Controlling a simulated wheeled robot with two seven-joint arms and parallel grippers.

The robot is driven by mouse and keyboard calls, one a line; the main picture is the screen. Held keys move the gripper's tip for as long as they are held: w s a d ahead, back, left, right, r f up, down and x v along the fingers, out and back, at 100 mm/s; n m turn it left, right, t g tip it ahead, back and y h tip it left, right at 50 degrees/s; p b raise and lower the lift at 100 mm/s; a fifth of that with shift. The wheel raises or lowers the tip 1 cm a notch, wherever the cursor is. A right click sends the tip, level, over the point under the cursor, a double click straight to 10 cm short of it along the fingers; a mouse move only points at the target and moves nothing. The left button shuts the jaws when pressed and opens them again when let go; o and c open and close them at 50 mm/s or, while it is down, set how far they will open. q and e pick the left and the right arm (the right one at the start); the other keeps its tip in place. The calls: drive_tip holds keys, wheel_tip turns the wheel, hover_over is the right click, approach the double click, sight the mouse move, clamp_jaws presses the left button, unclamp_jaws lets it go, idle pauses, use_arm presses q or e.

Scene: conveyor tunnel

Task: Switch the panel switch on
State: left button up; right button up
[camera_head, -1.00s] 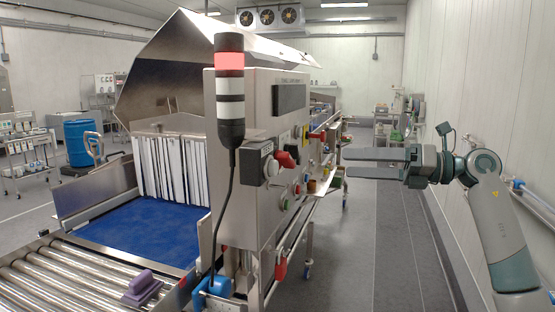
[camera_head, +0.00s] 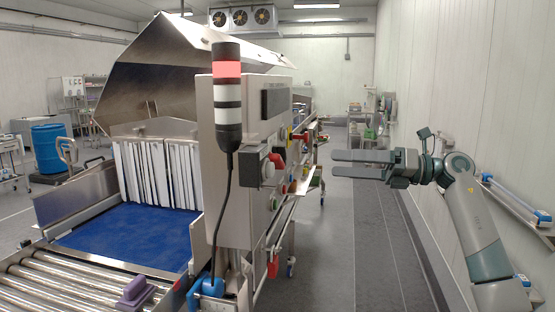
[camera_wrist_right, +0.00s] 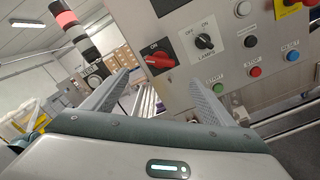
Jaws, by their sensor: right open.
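The control panel (camera_head: 235,190) is a steel box beside the conveyor; its controls face right, seen at a steep angle in the head view. In the right wrist view it carries a red rotary switch (camera_wrist_right: 160,59) with an ON label above it, and a black knob (camera_wrist_right: 204,41) marked OFF and ON. The red switch handle lies roughly crosswise, slightly tilted. My right gripper (camera_head: 335,163) is open and empty, right of the panel and apart from it. In the right wrist view its fingers (camera_wrist_right: 160,82) point at the panel, below the red switch. My left gripper is not in view.
A signal tower (camera_head: 228,100) with a hanging cable stands at the panel's near edge. The roller conveyor (camera_head: 60,285) lies at left. The aisle floor (camera_head: 340,260) is clear; a wall runs along the right.

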sight(283, 161)
drive_tip(key=p+x, duration=0.6)
drive_tip(key=x, duration=0.9)
drive_tip(key=shift+d, duration=0.1)
drive_tip(key=shift+w+a+f+p, duration=0.1)
drive_tip(key=shift+w+a+p, duration=0.15)
drive_tip(key=shift+a+p, duration=0.25)
drive_tip(key=c, duration=1.1)
